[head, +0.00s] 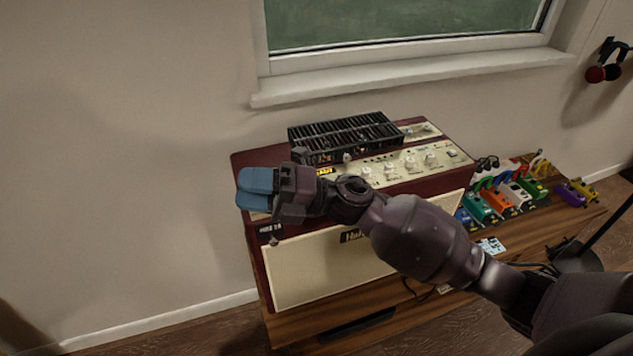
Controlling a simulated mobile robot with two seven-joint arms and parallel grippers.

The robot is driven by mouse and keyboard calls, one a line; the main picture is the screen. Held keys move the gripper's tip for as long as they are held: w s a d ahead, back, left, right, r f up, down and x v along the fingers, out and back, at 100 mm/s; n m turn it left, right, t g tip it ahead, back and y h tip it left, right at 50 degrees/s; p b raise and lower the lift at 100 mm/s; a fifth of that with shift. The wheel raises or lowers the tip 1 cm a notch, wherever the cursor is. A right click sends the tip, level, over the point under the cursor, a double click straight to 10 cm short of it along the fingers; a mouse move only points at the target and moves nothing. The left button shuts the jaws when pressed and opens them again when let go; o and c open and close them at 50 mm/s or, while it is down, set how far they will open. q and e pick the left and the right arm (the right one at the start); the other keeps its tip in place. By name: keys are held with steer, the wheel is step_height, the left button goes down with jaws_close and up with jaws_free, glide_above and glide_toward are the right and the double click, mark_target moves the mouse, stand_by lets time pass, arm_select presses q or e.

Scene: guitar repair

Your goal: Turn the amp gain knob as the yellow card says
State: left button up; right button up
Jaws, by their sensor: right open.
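The amp (325,268) is a dark red cabinet with a cream front, standing on a wooden bench. Its cream control panel (405,163) on top carries several pale knobs (410,163). A small yellow card (325,171) shows at the panel's left part, just behind my right gripper; its text is too small to read. My right gripper (255,188), with blue fingertips, is over the amp's left end, to the left of the card. It is open and holds nothing I can see. It and my arm hide the left part of the panel. My left gripper is not in view.
A black slatted unit (345,136) sits on the amp behind the panel. Colourful pedals (497,202) stand on the wooden bench (345,338) to the right, with a black stand (578,257) near them. A window sill (410,78) is behind. Left of the amp is free space.

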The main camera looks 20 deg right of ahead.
steer(key=w+d+f+n+g+h+b, duration=0.1)
steer(key=w+d+n+g+h, duration=0.1)
steer(key=n+h, duration=0.2)
steer(key=w+d+f+n+g+h+b, duration=0.1)
steer(key=w+d+n+g+h, duration=0.1)
steer(key=n+h, duration=0.3)
steer(key=w+d+f+n+g+h+b, duration=0.1)
steer(key=w+d+n+h, duration=0.1)
steer(key=n+h, duration=0.3)
steer(key=shift+w+d+g+h, duration=0.1)
steer(key=shift+d+g+h, duration=0.3)
steer(key=shift+d+h, duration=0.65)
steer(key=w+d+r+t+h+b, duration=0.1)
steer(key=w+d+r+t+h, duration=0.1)
steer(key=w+d+r+h, duration=0.3)
steer(key=shift+n+y, duration=0.25)
steer(key=shift+n, duration=0.05)
steer(key=f, duration=0.7)
steer(key=s+d+f, duration=0.1)
steer(key=f, duration=0.3)
steer(key=shift+s, duration=0.1)
steer(key=shift+f, duration=0.45)
steer(key=c, duration=0.8)
jaws_close()
